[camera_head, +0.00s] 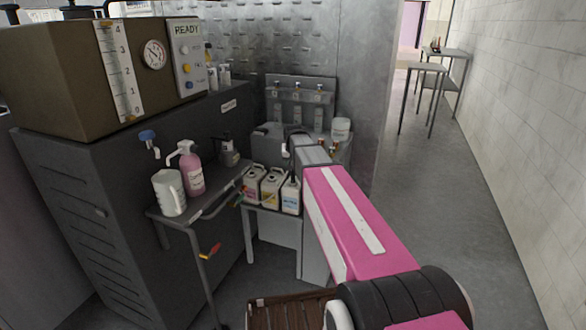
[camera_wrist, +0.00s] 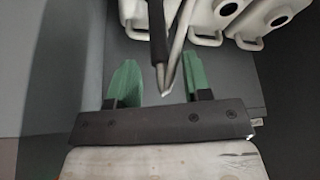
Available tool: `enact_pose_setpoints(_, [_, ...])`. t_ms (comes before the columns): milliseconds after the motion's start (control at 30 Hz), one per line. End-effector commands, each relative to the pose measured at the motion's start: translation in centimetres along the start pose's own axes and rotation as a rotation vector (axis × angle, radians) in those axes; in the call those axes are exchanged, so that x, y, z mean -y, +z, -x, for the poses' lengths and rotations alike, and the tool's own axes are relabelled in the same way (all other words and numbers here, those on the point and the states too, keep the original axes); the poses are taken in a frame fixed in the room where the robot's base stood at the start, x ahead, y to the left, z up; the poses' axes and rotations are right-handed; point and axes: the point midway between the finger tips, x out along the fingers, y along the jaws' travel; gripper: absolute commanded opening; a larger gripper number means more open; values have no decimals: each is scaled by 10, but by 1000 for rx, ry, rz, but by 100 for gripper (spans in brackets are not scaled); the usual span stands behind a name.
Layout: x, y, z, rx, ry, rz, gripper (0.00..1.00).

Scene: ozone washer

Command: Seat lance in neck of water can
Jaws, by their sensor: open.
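My gripper (camera_wrist: 160,80) is open, its two green fingers apart in the wrist view. A thin lance (camera_wrist: 157,40), with a dark rod and a paler rod converging at a tip, shows between and beyond the fingers; I cannot tell whether it touches them. White cans (camera_wrist: 263,25) with dark round openings stand at the wrist view's top right. In the head view, three cans stand in a row; the right one, with a blue label, looks like the water can (camera_head: 291,196). A dark curved tube (camera_head: 290,143) rises behind it. My arm hides the fingers there.
The large washer cabinet (camera_head: 90,190) stands further left. A slatted crate (camera_head: 285,312) is at the bottom. The floor (camera_head: 440,210) to the right is clear.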

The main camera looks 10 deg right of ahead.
Motion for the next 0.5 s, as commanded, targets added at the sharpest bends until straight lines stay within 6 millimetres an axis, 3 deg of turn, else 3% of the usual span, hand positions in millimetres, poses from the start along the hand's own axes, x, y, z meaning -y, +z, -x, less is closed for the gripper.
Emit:
enact_pose_setpoints(233, [0, 1, 48, -1, 1, 0, 45])
enact_pose_setpoints(500, [0, 0, 75, 0, 1, 0, 45])
